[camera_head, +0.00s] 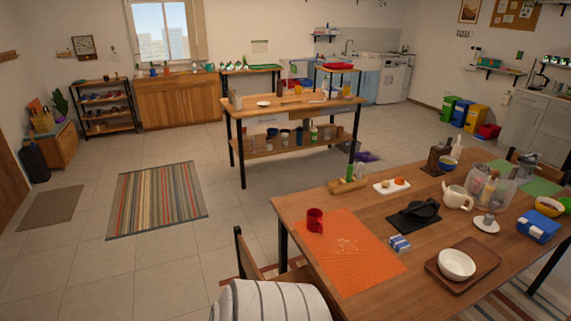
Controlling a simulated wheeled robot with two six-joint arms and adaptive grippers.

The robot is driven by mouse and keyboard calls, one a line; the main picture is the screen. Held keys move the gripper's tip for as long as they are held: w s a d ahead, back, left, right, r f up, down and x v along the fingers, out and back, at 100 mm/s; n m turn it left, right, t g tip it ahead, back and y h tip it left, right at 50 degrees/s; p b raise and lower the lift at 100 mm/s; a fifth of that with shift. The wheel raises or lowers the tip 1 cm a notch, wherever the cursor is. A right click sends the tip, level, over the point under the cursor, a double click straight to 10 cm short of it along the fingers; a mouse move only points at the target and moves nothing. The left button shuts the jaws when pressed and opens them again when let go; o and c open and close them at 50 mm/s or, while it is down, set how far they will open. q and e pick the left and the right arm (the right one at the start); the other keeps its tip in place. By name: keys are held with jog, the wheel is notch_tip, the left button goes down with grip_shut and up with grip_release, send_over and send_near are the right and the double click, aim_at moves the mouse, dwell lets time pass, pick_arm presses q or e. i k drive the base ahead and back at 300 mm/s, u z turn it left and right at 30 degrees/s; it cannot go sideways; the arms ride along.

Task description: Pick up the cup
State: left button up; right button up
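A red cup (315,221) stands upright at the near left part of the dining table (291,205). It is on or right at the far left corner of an orange mat (360,268). Small pale crumbs (347,245) lie on the mat beside it. Nothing is touching the cup from above. Neither my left gripper nor my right gripper shows in the head view.
Floor further left is open.

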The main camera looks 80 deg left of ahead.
aim_at(314, 216)
jog(key=k, duration=0.2)
jog(key=u, duration=1.15)
